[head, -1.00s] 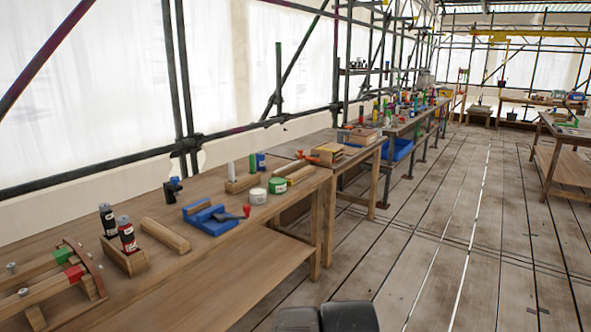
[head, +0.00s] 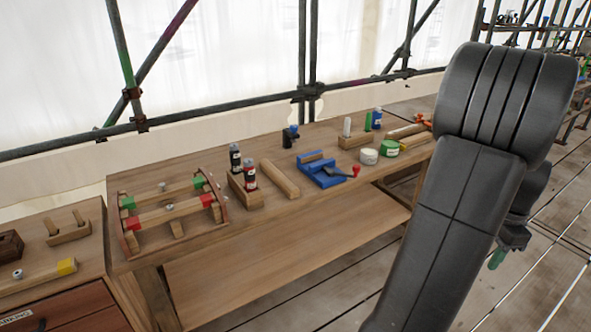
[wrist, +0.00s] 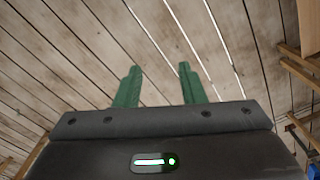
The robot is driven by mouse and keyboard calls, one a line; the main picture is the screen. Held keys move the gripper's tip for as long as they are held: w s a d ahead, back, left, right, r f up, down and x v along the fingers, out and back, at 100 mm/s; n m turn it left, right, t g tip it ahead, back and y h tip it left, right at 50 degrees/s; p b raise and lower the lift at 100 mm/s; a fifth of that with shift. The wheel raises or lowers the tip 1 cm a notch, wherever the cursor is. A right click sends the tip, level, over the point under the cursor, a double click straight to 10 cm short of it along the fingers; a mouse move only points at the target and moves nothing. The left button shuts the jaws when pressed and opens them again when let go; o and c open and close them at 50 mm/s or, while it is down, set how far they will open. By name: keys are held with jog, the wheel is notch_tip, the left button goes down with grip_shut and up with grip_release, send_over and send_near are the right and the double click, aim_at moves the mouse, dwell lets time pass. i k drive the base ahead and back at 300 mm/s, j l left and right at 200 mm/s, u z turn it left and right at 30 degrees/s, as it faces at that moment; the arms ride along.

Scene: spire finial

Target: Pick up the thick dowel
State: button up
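In the head view, a thick wooden bar (head: 280,178) lies on the workbench between two bottles and a blue vise. Paler wooden rods (head: 407,131) lie at the bench's right end. I cannot tell for sure which is the thick dowel. My gripper (wrist: 160,70) shows two green fingers spread apart in the wrist view, with only floor planks between them. It is open and empty. In the head view the gripper (head: 497,258) is mostly hidden behind my dark arm, off the bench's right side, with one green finger showing.
A blue vise (head: 320,173) with a red-tipped handle stands right of the bar. A wooden block (head: 245,196) with dark bottles stands to its left. A curved-ended wooden rack (head: 178,205) sits further left. White (head: 369,156) and green tubs (head: 389,148) stand near the right end.

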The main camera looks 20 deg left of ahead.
aim_at(47, 223)
jog(key=j+u, duration=0.1)
jog(key=u, duration=0.4)
jog(key=j+u, duration=0.1)
jog(key=u, duration=0.4)
jog(key=j+u, duration=0.1)
jog(key=u, duration=0.4)
jog(key=i+j+u, duration=0.35)
jog(key=j, duration=0.2)
jog(key=i+j+u, duration=0.75)
jog(key=i, duration=0.2)
jog(key=i+j, duration=0.2)
jog(key=i, duration=0.1)
